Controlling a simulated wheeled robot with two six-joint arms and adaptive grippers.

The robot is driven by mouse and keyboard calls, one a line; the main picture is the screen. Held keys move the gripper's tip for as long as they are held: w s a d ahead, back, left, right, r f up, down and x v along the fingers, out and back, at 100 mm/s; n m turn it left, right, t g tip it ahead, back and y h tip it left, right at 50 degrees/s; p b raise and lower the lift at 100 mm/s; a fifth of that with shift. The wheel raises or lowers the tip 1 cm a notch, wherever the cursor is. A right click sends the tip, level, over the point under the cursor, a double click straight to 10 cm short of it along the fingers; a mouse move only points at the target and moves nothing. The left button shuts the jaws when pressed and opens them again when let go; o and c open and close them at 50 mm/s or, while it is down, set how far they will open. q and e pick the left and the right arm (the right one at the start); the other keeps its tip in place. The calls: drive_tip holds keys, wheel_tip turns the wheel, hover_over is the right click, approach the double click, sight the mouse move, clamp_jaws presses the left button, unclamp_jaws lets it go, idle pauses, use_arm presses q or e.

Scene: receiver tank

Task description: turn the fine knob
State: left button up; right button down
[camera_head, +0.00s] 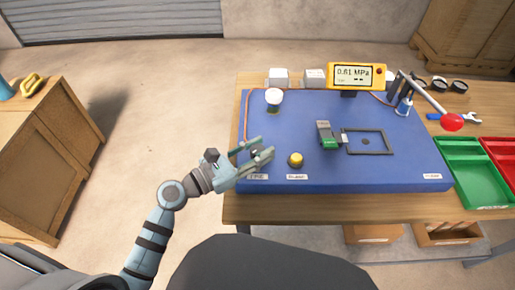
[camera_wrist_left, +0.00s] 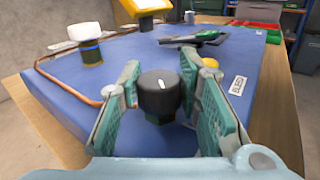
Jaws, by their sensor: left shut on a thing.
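The fine knob (camera_wrist_left: 158,94) is black and round with a white mark on top, and it stands on the blue panel (camera_wrist_left: 50,88). My left gripper (camera_wrist_left: 160,92) has its two green-padded fingers on either side of the knob, shut on it. In the head view my left gripper (camera_head: 262,152) is over the front left corner of the panel, behind a small white label (camera_head: 258,177), and mostly hides the knob there. My right gripper is in neither view.
A yellow knob (camera_head: 296,159) stands just right of the gripper. A yellow gauge (camera_head: 358,76) reads 0.61 MPa at the back. A white-capped part (camera_head: 274,97), a copper pipe (camera_head: 246,115), a red-ended lever (camera_head: 452,122) and a green tray (camera_head: 470,170) are farther off.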

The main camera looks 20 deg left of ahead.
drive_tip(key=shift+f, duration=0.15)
